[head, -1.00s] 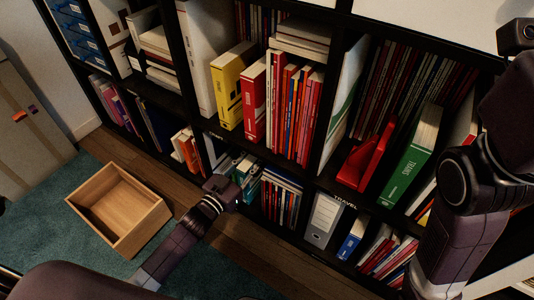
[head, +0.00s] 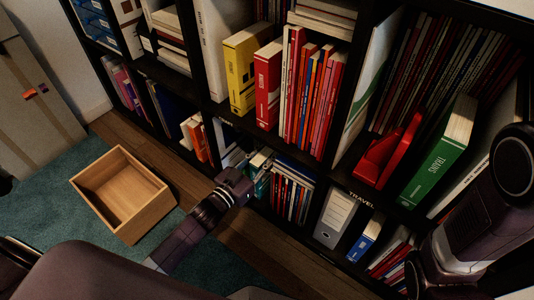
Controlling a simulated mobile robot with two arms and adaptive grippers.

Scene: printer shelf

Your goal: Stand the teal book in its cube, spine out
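A teal book (head: 263,185) shows only in part in a lower cube of the black shelf, just beyond my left gripper (head: 238,184). Pale book edges lie beside it, and the gripper hides much of that spot. I cannot tell whether the teal book stands straight or leans. The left gripper is at the cube's opening. Its fingertips are hidden behind its dark body, so I cannot see whether they hold anything. My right arm is at the right edge, and its gripper is out of view.
An empty wooden box (head: 122,195) rests on the teal rug at left. Above are a yellow book (head: 247,70) and a red book (head: 267,88). A red bookend (head: 380,160) stands beside a green book (head: 438,160). A grey binder (head: 336,218) is lower right.

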